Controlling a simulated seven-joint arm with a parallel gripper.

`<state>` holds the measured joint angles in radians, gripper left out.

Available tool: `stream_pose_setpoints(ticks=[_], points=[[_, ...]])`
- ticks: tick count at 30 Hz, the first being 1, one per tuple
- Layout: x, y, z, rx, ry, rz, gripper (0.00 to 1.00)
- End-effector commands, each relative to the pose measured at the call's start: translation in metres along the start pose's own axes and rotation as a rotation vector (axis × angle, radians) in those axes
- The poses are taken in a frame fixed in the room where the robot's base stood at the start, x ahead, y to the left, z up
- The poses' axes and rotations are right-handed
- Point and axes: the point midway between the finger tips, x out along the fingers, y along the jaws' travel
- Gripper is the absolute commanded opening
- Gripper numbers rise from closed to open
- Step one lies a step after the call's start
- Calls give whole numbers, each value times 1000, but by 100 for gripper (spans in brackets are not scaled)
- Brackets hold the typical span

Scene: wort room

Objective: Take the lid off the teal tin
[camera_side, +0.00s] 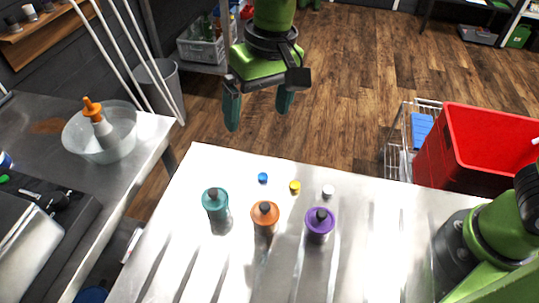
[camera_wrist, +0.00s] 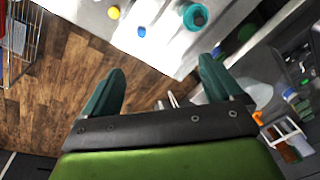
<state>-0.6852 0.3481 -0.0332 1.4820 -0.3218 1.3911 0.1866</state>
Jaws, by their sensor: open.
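The teal tin (camera_side: 216,205) stands upright at the left of a row of three tins on the metal table, with its lid on, topped by a dark knob. It also shows in the wrist view near the top (camera_wrist: 195,17). My gripper (camera_side: 258,112) is open and empty, its two teal fingers pointing down. It hangs above and beyond the table's far edge, apart from the tin. In the wrist view my gripper (camera_wrist: 160,88) shows its fingers spread, with floor and table edge between them.
An orange tin (camera_side: 265,217) and a purple tin (camera_side: 320,225) stand right of the teal one. Blue (camera_side: 263,177), yellow (camera_side: 295,187) and white (camera_side: 328,191) caps lie behind them. A red bin (camera_side: 490,150) is at right. A bowl (camera_side: 100,135) with a bottle sits on the left counter.

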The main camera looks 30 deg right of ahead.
Motion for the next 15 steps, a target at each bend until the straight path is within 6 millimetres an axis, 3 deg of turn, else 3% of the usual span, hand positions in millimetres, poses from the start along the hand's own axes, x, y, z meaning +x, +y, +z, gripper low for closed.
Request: stream_pose_setpoints(ticks=[1, 3, 6, 9, 12, 15], points=[[14, -27, -2, -8, -25, 28, 93], [26, -56, -3, 7, -45, 64, 93], [36, -85, -2, 50, -57, 105, 93], [32, -98, -6, 117, -53, 123, 93], [14, -102, -10, 192, -43, 119, 93], [15, -98, -5, 238, -61, 136, 93]])
